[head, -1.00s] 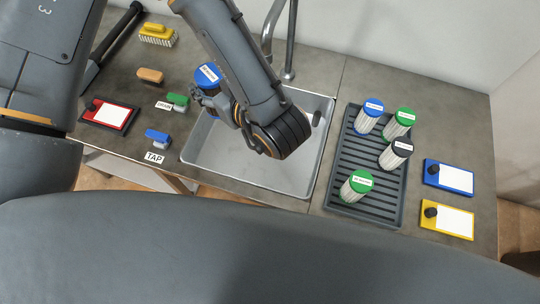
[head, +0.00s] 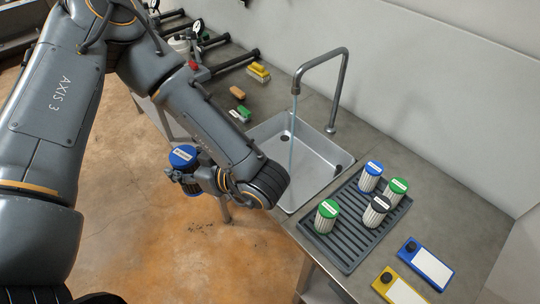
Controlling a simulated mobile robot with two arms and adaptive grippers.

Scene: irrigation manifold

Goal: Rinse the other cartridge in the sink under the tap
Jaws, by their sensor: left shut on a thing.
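My left gripper (head: 196,181) is shut on a blue-capped cartridge (head: 183,156). It holds it upright, left of the sink's front edge and, in the picture, over the floor; the fingers hide much of the cartridge's body. The sink (head: 322,158) is grey metal with a dark drain. The curved tap (head: 341,88) stands behind it, and a thin stream of water (head: 292,130) falls from its spout into the sink. My right gripper is not in view.
A dark ribbed rack (head: 345,250) right of the sink holds a blue-capped, a black-capped and two green-capped cartridges. A yellow brush (head: 259,72) and a green block (head: 244,111) lie left of the sink.

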